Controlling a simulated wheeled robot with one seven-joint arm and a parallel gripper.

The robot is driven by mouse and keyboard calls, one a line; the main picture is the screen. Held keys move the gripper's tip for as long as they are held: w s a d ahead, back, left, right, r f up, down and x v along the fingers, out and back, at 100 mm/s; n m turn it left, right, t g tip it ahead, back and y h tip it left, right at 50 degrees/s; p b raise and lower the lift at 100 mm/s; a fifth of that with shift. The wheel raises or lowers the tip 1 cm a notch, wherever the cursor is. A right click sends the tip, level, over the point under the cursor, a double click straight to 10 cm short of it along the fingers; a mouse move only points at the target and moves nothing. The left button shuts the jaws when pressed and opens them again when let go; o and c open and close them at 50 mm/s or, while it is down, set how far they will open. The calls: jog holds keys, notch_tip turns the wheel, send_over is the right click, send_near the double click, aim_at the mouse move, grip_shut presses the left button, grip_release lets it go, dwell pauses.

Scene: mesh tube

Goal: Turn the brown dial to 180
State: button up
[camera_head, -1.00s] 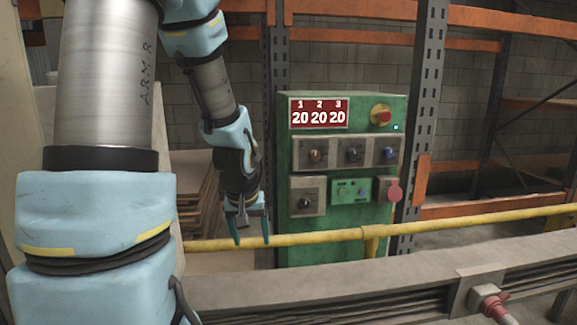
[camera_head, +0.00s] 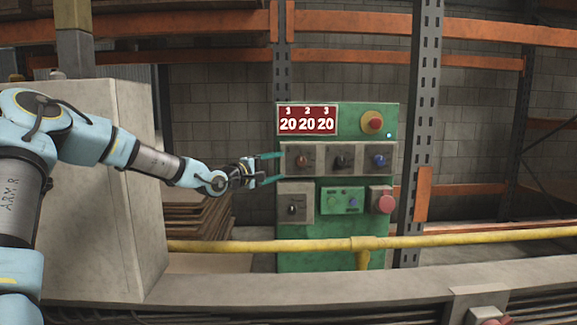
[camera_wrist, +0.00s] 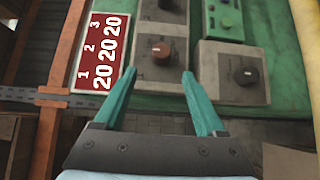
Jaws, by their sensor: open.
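The brown dial (camera_head: 302,161) is the leftmost knob of the upper row on the green control box (camera_head: 340,262). The display (camera_head: 307,120) above reads 20 under each of 1, 2 and 3. My gripper (camera_head: 281,167) reaches in from the left, level with this row, its fingers apart and empty. In the wrist view, the brown dial (camera_wrist: 161,51) shows beyond and between the open fingertips (camera_wrist: 159,73). No finger visibly grips it; the remaining distance is hard to tell.
A black dial (camera_head: 341,160) and a blue dial (camera_head: 379,160) share the row. Another black dial (camera_head: 292,209) sits below. Red buttons (camera_head: 375,123) (camera_head: 385,203) are on the right. A yellow rail (camera_head: 220,246) crosses low in front; a rack post (camera_head: 419,130) stands right.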

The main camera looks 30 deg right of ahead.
aim_at(298, 162)
jog(key=p+x, duration=0.1)
jog(key=x, duration=0.8)
jog(key=shift+s+f, duration=0.1)
grip_shut()
dwell(0.4)
